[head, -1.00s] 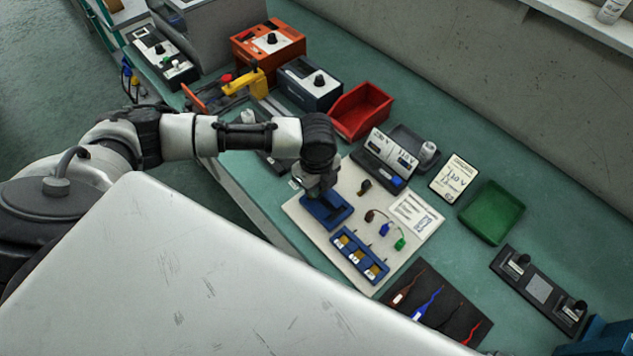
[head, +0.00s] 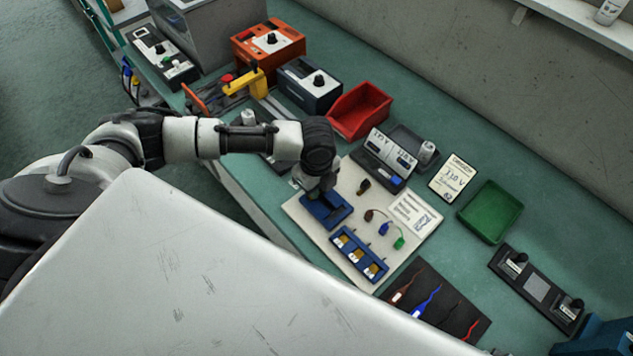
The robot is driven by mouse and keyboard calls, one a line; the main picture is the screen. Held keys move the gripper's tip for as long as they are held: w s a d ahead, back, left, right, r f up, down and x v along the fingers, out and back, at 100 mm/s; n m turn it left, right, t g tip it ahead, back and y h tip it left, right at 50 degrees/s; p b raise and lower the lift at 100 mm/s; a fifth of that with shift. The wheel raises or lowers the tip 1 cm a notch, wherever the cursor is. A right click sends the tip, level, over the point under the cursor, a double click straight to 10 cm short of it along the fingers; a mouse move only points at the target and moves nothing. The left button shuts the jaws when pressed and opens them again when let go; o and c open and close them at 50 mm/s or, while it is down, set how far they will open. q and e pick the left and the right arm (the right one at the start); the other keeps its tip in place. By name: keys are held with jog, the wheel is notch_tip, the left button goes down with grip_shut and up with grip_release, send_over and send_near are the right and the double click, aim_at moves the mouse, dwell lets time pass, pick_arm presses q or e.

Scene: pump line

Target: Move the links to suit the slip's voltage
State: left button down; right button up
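The paper slip (head: 452,179) lies flat on the bench, with handwriting that seems to read 110 V. A white board (head: 300,213) carries a blue terminal block (head: 360,256) with brass-coloured links in a row; their exact settings are too small to read. A second blue block (head: 327,210) sits on the board further back. My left gripper (head: 315,190) points down just over this second block. Its fingertips are mostly hidden by the wrist, so I cannot tell whether it holds a link. My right gripper is not in view.
A printed card (head: 415,213) and short coloured leads (head: 384,228) lie on the board. Around it are a red bin (head: 360,110), a black case (head: 385,158), a green tray (head: 490,212), a dark mat with leads (head: 435,303) and a black fixture (head: 538,290).

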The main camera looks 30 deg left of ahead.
pick_arm(q)
jog(key=shift+f, duration=0.45)
dwell(0.7)
jog(key=c, duration=0.8)
grip_release()
notch_tip(320, 180, up, 8)
jog(key=p, duration=0.8)
jog(key=shift+f, duration=0.2)
jog(key=shift+d, duration=0.1)
